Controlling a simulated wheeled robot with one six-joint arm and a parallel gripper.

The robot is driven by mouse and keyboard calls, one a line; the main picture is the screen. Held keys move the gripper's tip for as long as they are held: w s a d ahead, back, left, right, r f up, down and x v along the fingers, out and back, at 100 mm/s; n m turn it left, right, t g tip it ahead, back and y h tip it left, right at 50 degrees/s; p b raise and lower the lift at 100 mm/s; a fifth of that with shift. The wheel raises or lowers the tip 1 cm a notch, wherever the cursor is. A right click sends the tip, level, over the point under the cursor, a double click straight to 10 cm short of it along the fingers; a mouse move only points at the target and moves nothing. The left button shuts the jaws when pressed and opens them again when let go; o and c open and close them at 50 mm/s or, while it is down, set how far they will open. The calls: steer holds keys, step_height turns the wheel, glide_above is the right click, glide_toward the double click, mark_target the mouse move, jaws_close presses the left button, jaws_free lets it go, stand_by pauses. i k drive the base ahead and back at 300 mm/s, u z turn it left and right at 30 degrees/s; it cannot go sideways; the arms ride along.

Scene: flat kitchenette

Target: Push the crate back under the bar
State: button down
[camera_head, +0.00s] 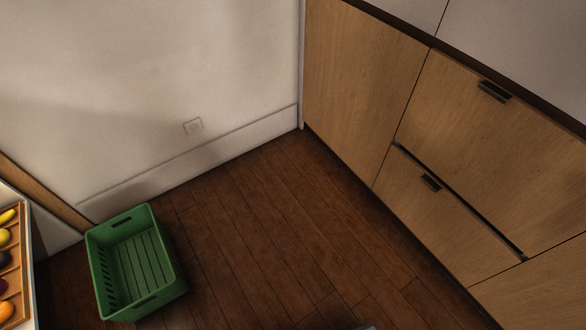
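A green slatted crate (134,264) stands upright on the wooden floor at the lower left. It looks empty, with slats showing across its bottom. A white-edged surface (34,290) at the far left, perhaps the bar, is cut off by the picture edge. A brown edge (45,192) runs down from the left toward the crate's back corner. I cannot tell whether any of the crate is beneath the bar. My gripper is not in view.
Fruit in a wooden tray (22,252) sits at the left edge. Wooden cabinets (440,160) with dark handles line the right. The floor (270,240) between crate and cabinets is clear.

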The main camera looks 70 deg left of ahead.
mark_target(137, 270)
steer(key=u, duration=4.15)
steer(key=k, duration=0.65)
steer(key=z, duration=0.4)
steer(key=i, duration=1.35)
steer(key=u, duration=0.3)
